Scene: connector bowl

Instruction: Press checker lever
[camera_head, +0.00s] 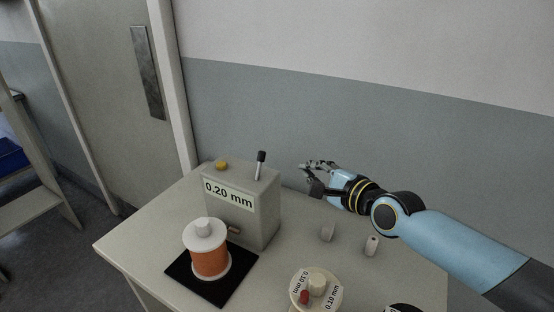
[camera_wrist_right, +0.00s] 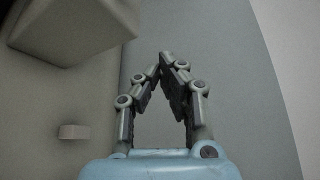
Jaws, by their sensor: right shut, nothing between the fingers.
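The checker (camera_head: 243,205) is a grey box labelled "0.20 mm" on the table. Its lever (camera_head: 261,163), black-tipped on a thin pale stem, stands on top, nearly upright. A yellow button or lamp (camera_head: 221,165) is on top at the left. My right gripper (camera_head: 303,168) is to the right of the checker, apart from the lever, with its fingers pointing left. In the right wrist view its fingertips (camera_wrist_right: 164,60) come together with nothing between them, and the box's corner (camera_wrist_right: 75,25) shows at upper left. My left gripper is not in view.
An orange spool (camera_head: 210,258) stands on a black mat (camera_head: 185,276) before the checker. A round white dish (camera_head: 327,300) marked "0.10 mm" holds a red piece. The wall (camera_head: 400,130) is close behind.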

